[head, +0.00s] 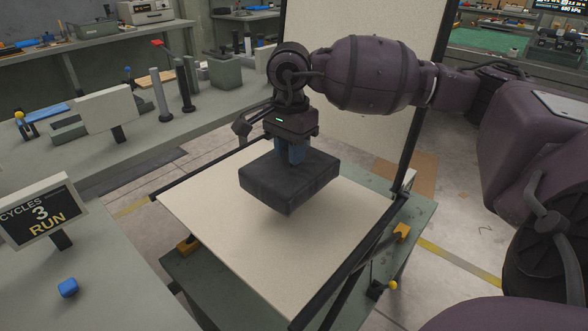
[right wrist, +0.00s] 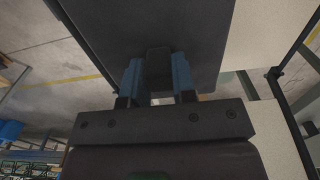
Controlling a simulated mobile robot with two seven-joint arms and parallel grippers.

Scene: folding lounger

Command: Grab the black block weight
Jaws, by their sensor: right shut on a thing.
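The black block weight (head: 290,181) is a flat, dark slab in the middle of the head view, over the cream seat panel of the folding lounger (head: 210,195). My right gripper (head: 292,152) comes down on it from above, with blue fingers shut on a raised grip on its top. In the right wrist view, the block's broad dark face (right wrist: 195,25) fills the upper middle, and the grip sits between the two blue fingers (right wrist: 158,80). The block seems to hang a little above the panel; the exact gap is hard to judge. My left gripper is not in view.
The lounger's upright cream back panel (head: 340,25) stands behind my right arm, with dark frame rails at its edges. The lounger lies on a grey-green table (head: 205,290).

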